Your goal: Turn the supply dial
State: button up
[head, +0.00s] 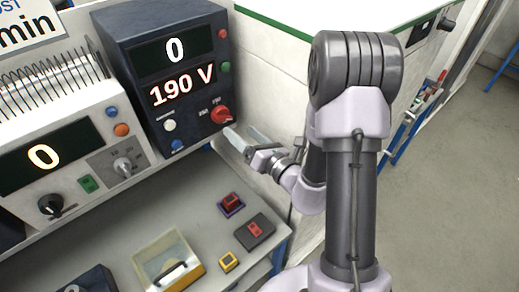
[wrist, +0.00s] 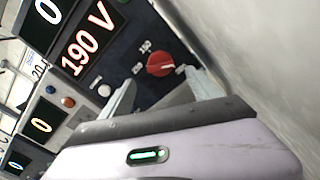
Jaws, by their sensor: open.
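The supply dial is a red round knob (head: 221,115) low on the right of the dark supply unit (head: 136,75), whose displays read 0 and 190 V. In the wrist view the red knob (wrist: 160,64) has a pale pointer mark on its right side. My gripper (head: 236,142) is just below and right of the knob in the head view. In the wrist view my gripper (wrist: 165,88) is open, its two fingers spread below the knob and pointing toward it. The fingers look empty and apart from the knob.
Left of the supply stands a pale unit (head: 70,160) with a black knob (head: 50,205) and a 0 display. The grey bench (head: 195,232) below holds a clear-lidded box (head: 167,262) and small red and yellow switches. A pale wall (wrist: 270,70) is close on the right.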

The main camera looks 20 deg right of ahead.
jog(key=p+v, duration=0.8)
jog(key=shift+s, duration=0.25)
